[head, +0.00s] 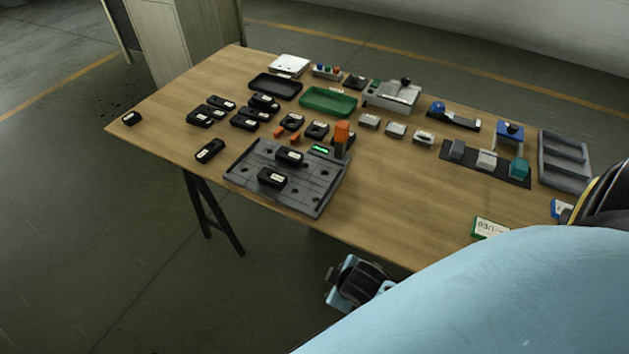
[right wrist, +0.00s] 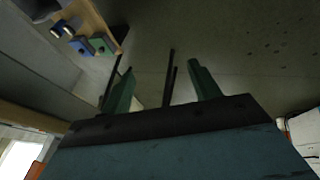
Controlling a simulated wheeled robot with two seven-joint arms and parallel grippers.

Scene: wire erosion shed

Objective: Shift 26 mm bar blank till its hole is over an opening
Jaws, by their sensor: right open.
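A dark grey plate (head: 310,196) with grooves and small openings lies near the table's front edge. Two black blocks with white labels stand on it, a rear block (head: 289,156) and a front block (head: 272,178). The labels are too small to read, so I cannot tell which block is the 26 mm bar blank. Its hole cannot be made out. In the right wrist view my right gripper (right wrist: 160,72) is open and empty, its two green fingers spread above the floor. It is away from the plate. My left gripper is not in view.
An orange post (head: 341,139) stands at the plate's back right corner. Several more labelled black blocks lie left and behind. A green tray (head: 328,102), a black tray (head: 275,87) and a grey tray (head: 563,162) are on the table (head: 395,200). The table's right front is mostly clear.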

